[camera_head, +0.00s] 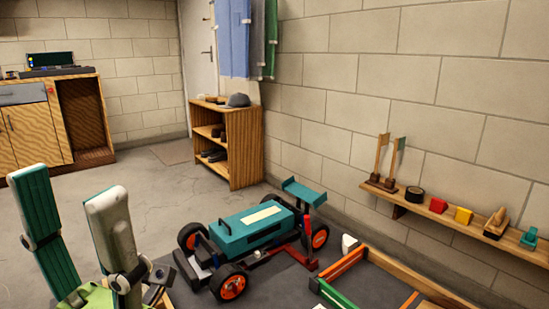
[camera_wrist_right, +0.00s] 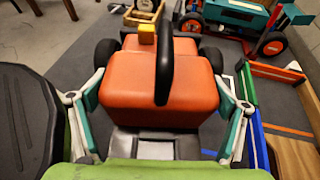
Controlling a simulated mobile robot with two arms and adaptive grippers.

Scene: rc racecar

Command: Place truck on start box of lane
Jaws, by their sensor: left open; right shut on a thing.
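An orange truck (camera_wrist_right: 190,75) with a black upright handle and dark wheels fills the middle of the right wrist view. My right gripper (camera_wrist_right: 158,92) is shut on it, with one finger at each side. I cannot tell whether its wheels touch the floor. The lane's coloured rails (camera_wrist_right: 250,105) run close along the truck's right side. In the head view the lane (camera_head: 343,264) shows at the lower right, partly cut off; I cannot make out a start box. My left gripper (camera_head: 67,184) is open and empty at the lower left. The right gripper and truck are outside the head view.
A teal racecar (camera_head: 245,230) with orange wheels stands on the dark mat beside the lane, near a red bar (camera_head: 307,240). A wall shelf (camera_head: 440,212) holds small items. The floor at left is clear.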

